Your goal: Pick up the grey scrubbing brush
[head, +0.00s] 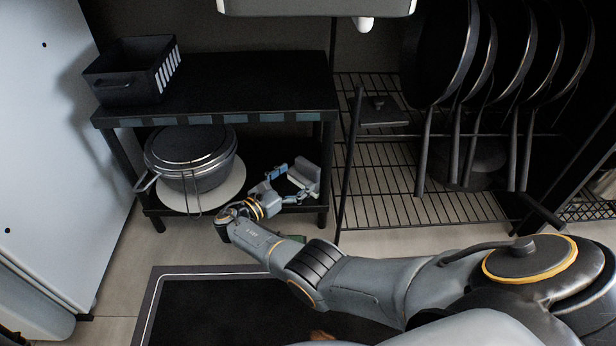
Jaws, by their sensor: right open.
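A small grey block-like thing (305,172), which looks like the scrubbing brush, is on the lower shelf of the black rack, at its right end. My right gripper (287,186) reaches in from the right and is open, its fingers pointing at the grey thing. The fingers are very close to it or partly around it; I cannot tell whether they touch. The fingers hide part of its left side. My left gripper is not in view.
A dark lidded pot (190,160) stands on a pale round plate (229,190) left of the gripper. The rack's top shelf (250,85) is above, with a black bin (130,75). A wire rack (385,205) and hanging pans (445,60) are at right.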

